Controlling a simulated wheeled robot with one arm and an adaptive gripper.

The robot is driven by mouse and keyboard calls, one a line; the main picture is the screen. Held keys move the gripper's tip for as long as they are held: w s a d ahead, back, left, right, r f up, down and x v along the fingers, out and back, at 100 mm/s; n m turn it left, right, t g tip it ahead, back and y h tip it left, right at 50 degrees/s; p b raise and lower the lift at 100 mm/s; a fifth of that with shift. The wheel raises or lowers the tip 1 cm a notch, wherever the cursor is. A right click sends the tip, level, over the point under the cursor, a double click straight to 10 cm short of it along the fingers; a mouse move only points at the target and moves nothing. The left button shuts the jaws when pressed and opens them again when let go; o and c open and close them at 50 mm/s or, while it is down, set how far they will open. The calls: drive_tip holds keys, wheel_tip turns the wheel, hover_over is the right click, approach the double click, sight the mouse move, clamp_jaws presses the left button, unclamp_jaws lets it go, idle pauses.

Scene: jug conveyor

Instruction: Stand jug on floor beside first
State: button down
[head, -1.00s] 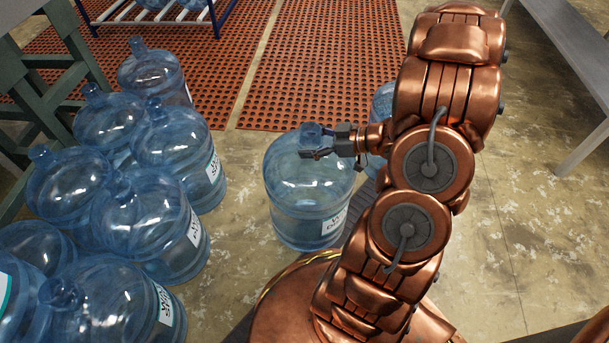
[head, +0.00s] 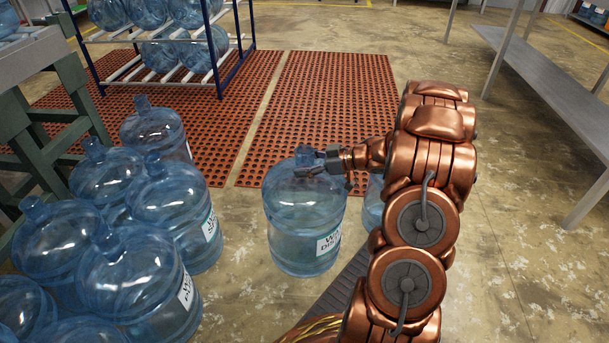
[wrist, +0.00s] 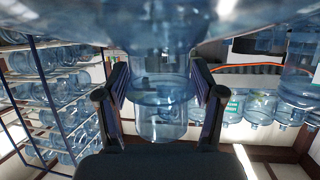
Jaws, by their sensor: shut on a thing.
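A blue clear water jug (head: 304,225) with a white label stands upright in the middle of the head view. My gripper (head: 318,168) is shut on its neck from the right. In the wrist view the jug's neck (wrist: 160,105) lies between the two fingers, with its body across the top. The jug's base is at or close to the concrete floor; I cannot tell whether it touches. A second jug (head: 372,203) is just to its right, mostly hidden behind my arm.
A cluster of several standing jugs (head: 180,215) fills the left floor, with a gap before the held jug. Red perforated mats (head: 325,110) lie behind. A jug rack (head: 222,75) stands at the back left, a grey metal table (head: 530,70) at the right.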

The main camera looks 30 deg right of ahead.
drive_tip(key=shift+w+d, duration=0.15)
drive_tip(key=shift+w, duration=0.2)
drive_tip(key=shift+f+b, duration=1.25)
drive_tip(key=shift+f, duration=0.55)
drive_tip(key=shift+c, duration=0.7)
unclamp_jaws()
drive_tip(key=shift+f, duration=0.1)
